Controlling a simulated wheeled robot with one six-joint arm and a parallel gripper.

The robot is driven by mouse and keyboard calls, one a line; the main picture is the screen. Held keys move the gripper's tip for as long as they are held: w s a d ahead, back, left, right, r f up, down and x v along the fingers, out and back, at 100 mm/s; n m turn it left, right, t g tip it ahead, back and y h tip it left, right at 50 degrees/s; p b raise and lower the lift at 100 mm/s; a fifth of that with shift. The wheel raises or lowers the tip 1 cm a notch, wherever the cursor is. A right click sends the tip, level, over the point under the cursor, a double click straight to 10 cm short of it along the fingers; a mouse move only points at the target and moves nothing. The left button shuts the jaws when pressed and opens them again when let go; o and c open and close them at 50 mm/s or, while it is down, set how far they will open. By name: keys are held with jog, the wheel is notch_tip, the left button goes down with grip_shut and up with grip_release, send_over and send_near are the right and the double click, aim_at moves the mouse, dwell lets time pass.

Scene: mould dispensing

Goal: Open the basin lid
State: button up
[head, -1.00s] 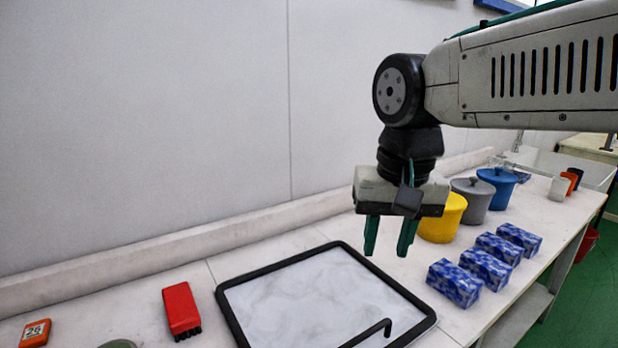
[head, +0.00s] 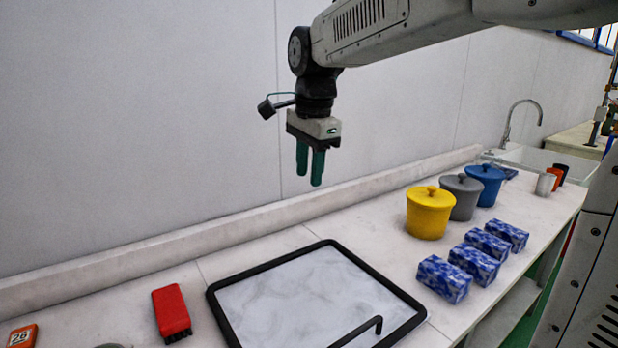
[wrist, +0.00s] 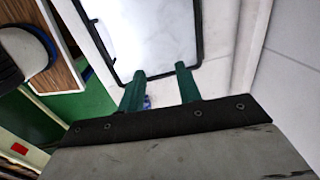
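A flat panel with a black frame and a marbled white face (head: 300,295) lies in the worktop; I take it as the basin lid. It looks closed and level. A bent black handle (head: 372,325) stands at its front right. The panel also shows at the top of the wrist view (wrist: 155,30). My gripper (head: 310,182) hangs in the air, pointing down, high above the panel's far edge and near the wall. Its two green fingers are apart with nothing between them. The wrist view also shows the fingers (wrist: 160,75) apart.
A yellow pot (head: 428,215), a grey pot (head: 461,197) and a blue pot (head: 485,184) stand right of the panel. Several blue-white blocks (head: 445,278) line the front edge. A red object (head: 171,312) lies left. A sink (head: 540,165) is at the far right.

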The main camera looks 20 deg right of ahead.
notch_tip(320, 180, down, 2)
jog(key=shift+w+f, duration=0.1)
jog(key=shift+c, duration=0.3)
grip_shut()
dwell(1.2)
jog(key=shift+o, duration=0.3)
grip_release()
